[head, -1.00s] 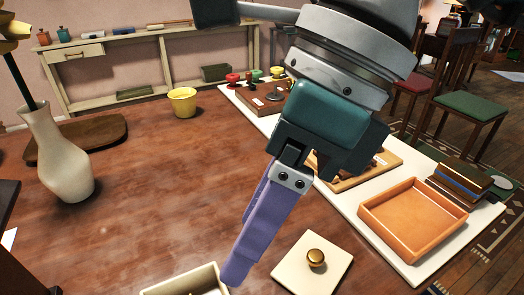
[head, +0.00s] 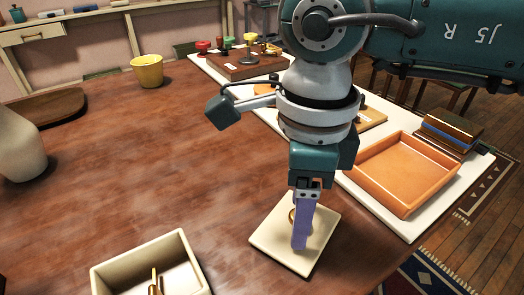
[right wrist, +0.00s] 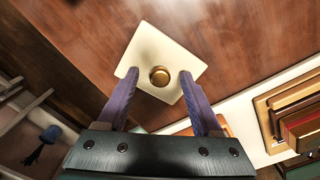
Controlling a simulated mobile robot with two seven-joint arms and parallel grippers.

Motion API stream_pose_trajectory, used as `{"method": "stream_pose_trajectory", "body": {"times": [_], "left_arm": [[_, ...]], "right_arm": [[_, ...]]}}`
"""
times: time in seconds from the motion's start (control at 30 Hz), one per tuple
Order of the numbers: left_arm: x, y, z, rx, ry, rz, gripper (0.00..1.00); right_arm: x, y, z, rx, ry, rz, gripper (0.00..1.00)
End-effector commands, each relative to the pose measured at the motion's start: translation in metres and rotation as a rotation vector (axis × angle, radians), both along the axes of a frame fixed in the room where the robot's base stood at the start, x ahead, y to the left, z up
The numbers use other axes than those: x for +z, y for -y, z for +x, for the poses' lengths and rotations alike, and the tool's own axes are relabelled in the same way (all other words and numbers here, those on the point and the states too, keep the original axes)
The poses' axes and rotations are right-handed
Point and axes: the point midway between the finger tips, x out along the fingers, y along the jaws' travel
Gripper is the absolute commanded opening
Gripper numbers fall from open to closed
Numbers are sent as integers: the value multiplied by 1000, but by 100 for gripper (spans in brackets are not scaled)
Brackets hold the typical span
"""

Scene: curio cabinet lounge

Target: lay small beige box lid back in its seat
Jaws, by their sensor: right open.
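The beige box lid (head: 277,238) is a flat square plate with a round brass knob (right wrist: 159,76), lying on the wooden table. My right gripper (head: 301,240) is over the lid, pointing down. In the right wrist view its two purple fingers (right wrist: 158,84) are open, one on each side of the knob, with gaps between. In the head view the near finger hides part of the knob. The small beige box (head: 150,262) stands open at the lower left of the lid, with a brass-coloured object inside. My left gripper is not in view.
An orange tray (head: 405,172) sits on a white board (head: 356,185) at the right, with a stack of books (head: 447,133) behind it. A yellow cup (head: 147,71) and a cream vase (head: 20,145) stand farther off. The table between box and lid is clear.

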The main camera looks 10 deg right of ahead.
Motion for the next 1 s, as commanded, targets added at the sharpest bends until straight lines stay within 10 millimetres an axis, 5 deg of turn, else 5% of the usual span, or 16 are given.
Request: {"method": "stream_pose_trajectory", "body": {"times": [0.27, 0.87, 1.0], "left_arm": [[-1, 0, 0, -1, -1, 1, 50], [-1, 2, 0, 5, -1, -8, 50], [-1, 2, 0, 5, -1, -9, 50]], "right_arm": [[-4, 0, 0, 1, -1, 1, 67], [-4, 0, 0, 1, 0, 1, 0], [-4, 0, 0, 1, 0, 1, 0]]}}
